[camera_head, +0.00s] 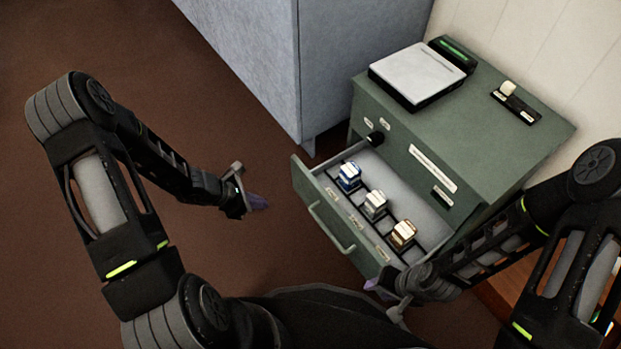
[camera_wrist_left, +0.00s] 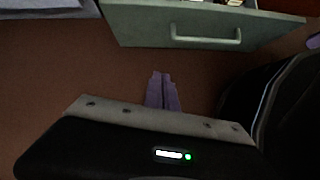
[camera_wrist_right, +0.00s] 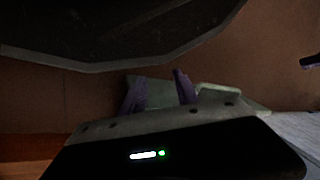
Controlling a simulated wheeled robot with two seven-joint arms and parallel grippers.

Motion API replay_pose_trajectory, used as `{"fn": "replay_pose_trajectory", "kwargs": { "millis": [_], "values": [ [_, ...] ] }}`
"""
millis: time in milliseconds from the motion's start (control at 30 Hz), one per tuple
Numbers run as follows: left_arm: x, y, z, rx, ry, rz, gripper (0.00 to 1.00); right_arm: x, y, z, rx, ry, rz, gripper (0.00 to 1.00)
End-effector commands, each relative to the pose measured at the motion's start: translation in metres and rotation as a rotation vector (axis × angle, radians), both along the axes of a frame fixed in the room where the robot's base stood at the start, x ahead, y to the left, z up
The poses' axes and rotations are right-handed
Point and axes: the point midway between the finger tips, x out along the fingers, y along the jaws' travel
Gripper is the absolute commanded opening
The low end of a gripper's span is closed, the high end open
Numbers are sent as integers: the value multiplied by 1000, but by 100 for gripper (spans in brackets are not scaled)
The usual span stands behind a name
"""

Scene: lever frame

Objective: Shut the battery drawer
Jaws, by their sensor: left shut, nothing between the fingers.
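The drawer (camera_head: 345,232) of the green cabinet (camera_head: 470,125) stands pulled out, with a bar handle (camera_head: 330,232) on its front. Inside sit a blue-and-white block (camera_head: 349,177), a pale block (camera_head: 375,204) and an orange-brown block (camera_head: 402,234). My left gripper (camera_head: 258,202) is shut and empty, apart from the drawer front and to its left. The drawer front (camera_wrist_left: 150,25) spans the top of the left wrist view. My right gripper (camera_head: 383,292) is near the drawer's front right corner, its fingers apart (camera_wrist_right: 162,92); contact cannot be told. The drawer front (camera_wrist_right: 160,88) shows beyond them.
A white-topped device (camera_head: 417,73) and a small black switch unit (camera_head: 516,103) sit on the cabinet top. A black knob (camera_head: 375,138) is on its front. A large grey-blue block (camera_head: 300,55) stands behind on the left. The brown floor (camera_head: 200,260) left of the drawer is clear.

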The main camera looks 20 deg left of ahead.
Motion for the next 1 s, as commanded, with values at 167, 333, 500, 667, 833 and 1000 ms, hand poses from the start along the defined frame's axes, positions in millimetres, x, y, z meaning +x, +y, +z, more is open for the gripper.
{"fn": "replay_pose_trajectory", "kwargs": {
  "millis": [167, 333, 500, 667, 833, 1000],
  "values": [
    [40, 0, 24, -137, -76, 186, 0, -1, 0, -1, 1, 2, 2, 36],
    [42, -3, 28, -158, -88, 191, 0, -1, 0, 0, 1, 3, 3, 36],
    [42, -4, 27, -158, -86, 189, 0, -1, 0, -1, 1, 3, 2, 36],
    [44, -6, 23, -158, -85, 189, 0, -1, 0, -3, 0, 2, 2, 36],
    [53, -14, 9, -157, -84, 188, 0, 1, -1, -11, -1, -1, -2, 36],
    [69, -28, -13, -158, -84, 186, 0, 3, -1, -25, -3, -6, -6, 36]
  ]
}}
